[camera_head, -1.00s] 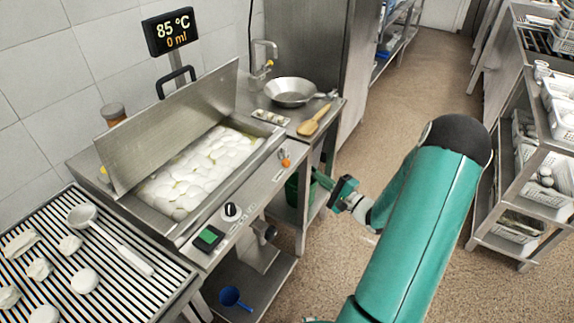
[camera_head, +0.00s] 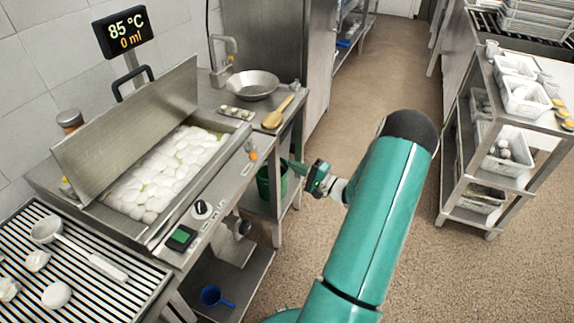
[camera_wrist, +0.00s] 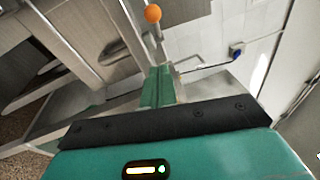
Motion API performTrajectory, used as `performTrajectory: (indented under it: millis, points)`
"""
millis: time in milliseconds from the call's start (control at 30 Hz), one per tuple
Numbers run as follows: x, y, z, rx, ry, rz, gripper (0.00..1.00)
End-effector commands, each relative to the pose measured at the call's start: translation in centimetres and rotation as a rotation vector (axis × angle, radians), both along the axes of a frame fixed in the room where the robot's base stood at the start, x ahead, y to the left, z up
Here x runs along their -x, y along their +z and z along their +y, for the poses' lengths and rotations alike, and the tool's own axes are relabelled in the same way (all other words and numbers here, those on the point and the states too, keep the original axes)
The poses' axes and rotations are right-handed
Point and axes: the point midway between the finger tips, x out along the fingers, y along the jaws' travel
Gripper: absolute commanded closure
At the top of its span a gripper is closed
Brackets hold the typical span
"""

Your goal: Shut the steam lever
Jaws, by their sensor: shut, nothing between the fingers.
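The lever with an orange ball knob (camera_head: 252,154) stands on the front panel of the steel cooking pan, near its right end. In the wrist view the orange knob (camera_wrist: 152,13) shows at the top, on a short metal stem. I take this to be the steam lever. My gripper (camera_head: 290,163) is right of the lever in the head view, just off the counter's front, with a visible gap between them. In the wrist view the green fingers (camera_wrist: 159,72) are together and empty, pointing toward the stem below the knob. They do not appear to touch it.
The pan (camera_head: 150,232) holds many white pieces under a raised lid (camera_head: 125,125). A display (camera_head: 124,31) reads 85 °C and 0 ml. A black dial (camera_head: 202,208) and green switch (camera_head: 181,238) share the front panel. A basket shelf (camera_head: 470,212) stands right; floor between is clear.

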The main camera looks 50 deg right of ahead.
Motion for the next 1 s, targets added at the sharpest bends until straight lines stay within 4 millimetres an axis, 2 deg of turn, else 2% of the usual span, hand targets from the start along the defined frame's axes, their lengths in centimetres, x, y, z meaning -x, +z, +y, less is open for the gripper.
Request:
performTrajectory:
  millis: [400,600,1000]
  points:
    - [-8.1,1.2,2.0,-0.002,0.005,-0.001,1.0]
    - [-9.5,1.7,4.5,-0.001,0.006,-0.001,1.0]
    - [-9.9,1.9,5.0,-0.001,0.004,0.0,1.0]
